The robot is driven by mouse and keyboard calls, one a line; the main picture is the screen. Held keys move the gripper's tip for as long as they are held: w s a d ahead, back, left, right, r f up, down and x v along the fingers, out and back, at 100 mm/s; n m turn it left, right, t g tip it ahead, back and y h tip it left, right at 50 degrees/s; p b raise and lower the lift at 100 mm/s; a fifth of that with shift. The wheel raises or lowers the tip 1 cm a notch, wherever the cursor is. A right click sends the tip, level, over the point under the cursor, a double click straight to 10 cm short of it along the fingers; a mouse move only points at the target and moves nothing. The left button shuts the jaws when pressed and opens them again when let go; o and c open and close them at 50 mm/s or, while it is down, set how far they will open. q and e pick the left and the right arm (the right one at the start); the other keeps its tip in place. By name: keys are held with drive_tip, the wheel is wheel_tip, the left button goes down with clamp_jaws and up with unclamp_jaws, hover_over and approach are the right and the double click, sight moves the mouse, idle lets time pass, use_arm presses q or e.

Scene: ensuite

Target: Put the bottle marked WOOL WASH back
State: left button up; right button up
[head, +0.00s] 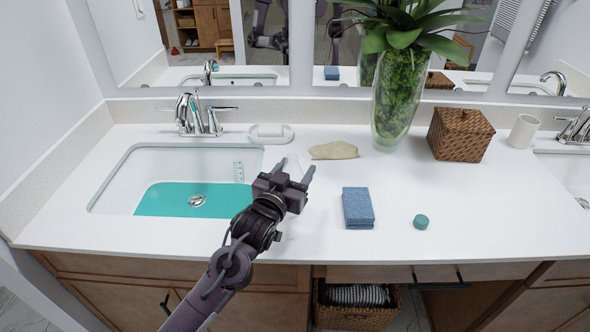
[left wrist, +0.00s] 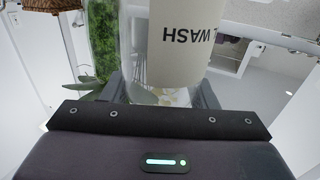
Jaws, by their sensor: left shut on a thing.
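The white bottle (left wrist: 178,65) fills the middle of the left wrist view, with upside-down dark letters reading "WASH" and part of a letter before it. My left gripper (head: 294,169) is shut on this bottle, one finger on each side of it. In the head view the gripper is over the counter, just right of the left basin. There the white bottle is hard to tell from the white counter, so its height above the counter is unclear. My right gripper is not in view.
The left basin (head: 125,185) holds teal liquid. A soap dish (head: 270,133), beige cloth (head: 334,151), blue sponge stack (head: 357,207) and teal cap (head: 421,222) lie on the counter (head: 470,205). A plant vase (head: 396,105), wicker box (head: 460,134) and white cup (head: 523,131) stand behind.

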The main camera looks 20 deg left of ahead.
use_arm(q)
drive_tip(key=o, duration=1.4)
drive_tip(key=shift+c, duration=0.2)
drive_tip(key=shift+r, duration=0.1)
drive_tip(key=s+a+b, duration=0.1)
drive_tip(key=s+b, duration=0.1)
drive_tip(key=s, duration=1)
drive_tip(key=shift+a, duration=0.2)
